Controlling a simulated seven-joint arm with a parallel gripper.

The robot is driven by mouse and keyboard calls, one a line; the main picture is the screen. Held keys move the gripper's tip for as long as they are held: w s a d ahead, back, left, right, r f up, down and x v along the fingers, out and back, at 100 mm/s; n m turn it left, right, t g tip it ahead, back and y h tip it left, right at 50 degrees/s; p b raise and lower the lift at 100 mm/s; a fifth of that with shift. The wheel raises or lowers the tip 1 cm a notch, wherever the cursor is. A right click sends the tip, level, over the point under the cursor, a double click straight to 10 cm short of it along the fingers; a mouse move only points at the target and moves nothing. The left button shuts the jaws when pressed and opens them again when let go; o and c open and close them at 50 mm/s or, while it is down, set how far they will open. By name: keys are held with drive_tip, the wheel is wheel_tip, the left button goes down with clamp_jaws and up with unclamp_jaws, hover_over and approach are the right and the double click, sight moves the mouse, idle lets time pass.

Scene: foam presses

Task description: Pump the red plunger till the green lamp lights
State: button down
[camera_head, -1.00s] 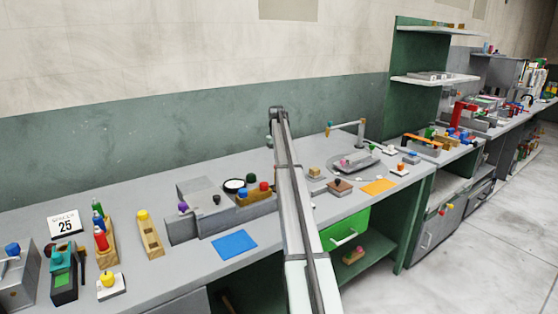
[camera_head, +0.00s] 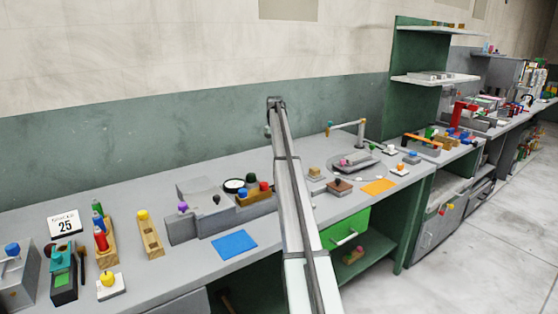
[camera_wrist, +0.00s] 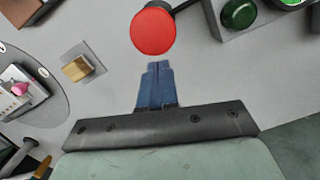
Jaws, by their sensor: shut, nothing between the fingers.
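The round red plunger top (camera_wrist: 153,30) shows at the upper middle of the wrist view, beside a dark post. My gripper (camera_wrist: 158,66) is shut and empty, its blue fingertips just below the red top in the picture. I see a gap between them there; the height between them is unclear. A dark green knob (camera_wrist: 238,14) sits on a grey block to the right. A brighter green spot (camera_wrist: 291,3) is cut off at the top edge; whether it is a lit lamp is unclear. In the head view my arm hides my gripper and part of the bench.
A wooden block on a pale plate (camera_wrist: 76,68) lies left of the plunger, and a grey turntable (camera_wrist: 40,104) lies farther left. In the head view, a blue mat (camera_head: 234,243) and an orange mat (camera_head: 379,187) lie flat on the grey bench.

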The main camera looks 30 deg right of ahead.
wheel_tip(320, 180, up, 11)
drive_tip(key=w, duration=0.1)
drive_tip(key=shift+d+r, duration=0.15)
drive_tip(key=shift+w, duration=0.1)
idle(1.0)
